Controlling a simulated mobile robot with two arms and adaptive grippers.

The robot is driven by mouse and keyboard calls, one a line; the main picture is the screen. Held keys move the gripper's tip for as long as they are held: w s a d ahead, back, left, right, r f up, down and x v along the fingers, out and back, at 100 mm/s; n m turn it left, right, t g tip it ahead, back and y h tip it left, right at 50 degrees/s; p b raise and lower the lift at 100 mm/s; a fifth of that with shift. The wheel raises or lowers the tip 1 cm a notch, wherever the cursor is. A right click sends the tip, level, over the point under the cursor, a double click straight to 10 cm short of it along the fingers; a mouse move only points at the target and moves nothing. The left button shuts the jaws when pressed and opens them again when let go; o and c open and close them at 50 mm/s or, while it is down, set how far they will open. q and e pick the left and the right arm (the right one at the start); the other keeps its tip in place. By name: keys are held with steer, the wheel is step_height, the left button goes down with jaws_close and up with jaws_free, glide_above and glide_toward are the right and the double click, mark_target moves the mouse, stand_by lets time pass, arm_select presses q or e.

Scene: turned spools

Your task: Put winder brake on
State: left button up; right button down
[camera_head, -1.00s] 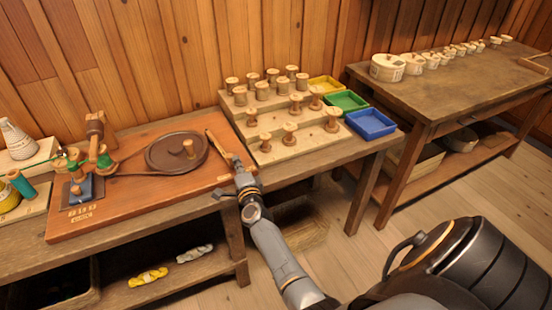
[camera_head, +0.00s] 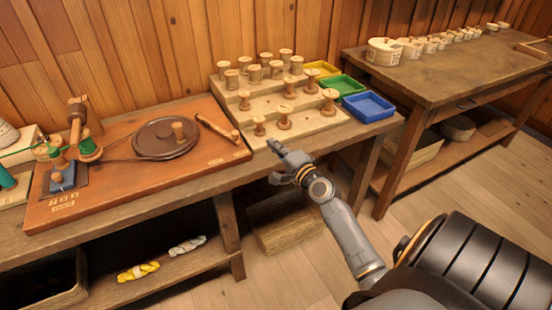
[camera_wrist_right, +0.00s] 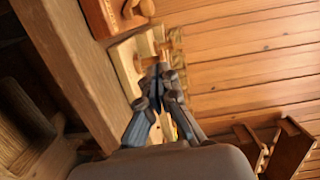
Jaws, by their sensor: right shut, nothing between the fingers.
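The winder board (camera_head: 110,187) is a reddish wooden slab with a dark round wheel (camera_head: 150,145) that has a wooden knob. A gap shows between lever and wheel. My right gripper (camera_head: 273,147) is shut and empty, right of the board and in front of the stepped spool rack. Its closed fingers also show in the right wrist view (camera_wrist_right: 158,72). My left gripper is out of view.
The stepped rack (camera_head: 262,136) holds several wooden spools close beyond my right gripper. Yellow, green and blue trays (camera_head: 369,106) stand to its right. A spindle with green thread (camera_head: 88,148) stands at the board's left. Round boxes (camera_head: 383,51) line the right table.

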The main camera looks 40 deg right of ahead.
steer(key=a+f, duration=0.1)
steer(key=f, duration=0.1)
steer(key=s+a+f+n+g, duration=0.1)
steer(key=f, duration=0.1)
steer(key=s+a+f+n, duration=0.1)
steer(key=f, duration=0.1)
steer(key=shift+s+f+g+y, duration=0.2)
steer(key=shift+g+y, duration=0.1)
steer(key=shift+g, duration=0.1)
steer(key=s+a+f+n+g, duration=0.2)
steer(key=s+f, duration=0.1)
steer(key=f, duration=0.5)
steer(key=s+a+f+n+g+p, duration=0.1)
steer(key=s+a+f+n+g, duration=0.1)
steer(key=f, duration=0.6)
steer(key=s+a+f+n+g+p, duration=0.1)
steer(key=s+f, duration=0.3)
steer(key=f, duration=0.4)
steer(key=shift+s+a+n+g+y, duration=0.3)
steer(key=shift+a+n+g+y, duration=0.15)
steer(key=shift+a, duration=0.4)
steer(key=shift+w+r, duration=0.1)
steer(key=shift+r, duration=0.05)
